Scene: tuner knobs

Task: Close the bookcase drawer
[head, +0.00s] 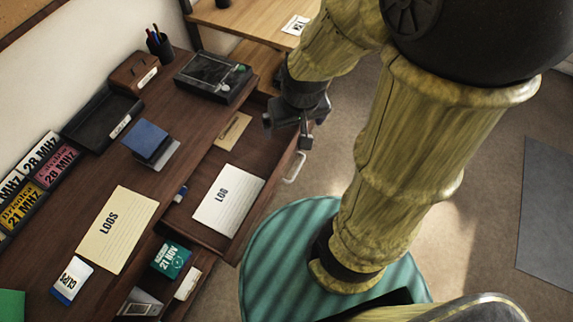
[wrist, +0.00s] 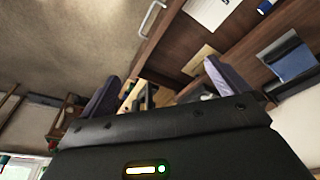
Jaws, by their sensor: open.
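An open drawer (head: 258,152) juts out from the right side of the long dark wooden unit (head: 150,195). I cannot tell for certain whether this unit is the bookcase. The drawer's pale curved handle (head: 294,167) is on its outer front, and it also shows at the top of the wrist view (wrist: 152,17). A white LOG sheet (head: 228,200) and a tan card (head: 233,130) lie in the drawer. My gripper (head: 290,128) is open and empty near the drawer's far end, beyond the handle in the picture. Its two fingers stand apart in the wrist view (wrist: 160,88).
Below the near end, an open compartment (head: 190,262) holds a teal box (head: 171,259). The top carries a LOGS sheet (head: 115,230), a black tray (head: 100,122) and a dark device (head: 212,76). A lighter wooden desk (head: 250,20) stands behind.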

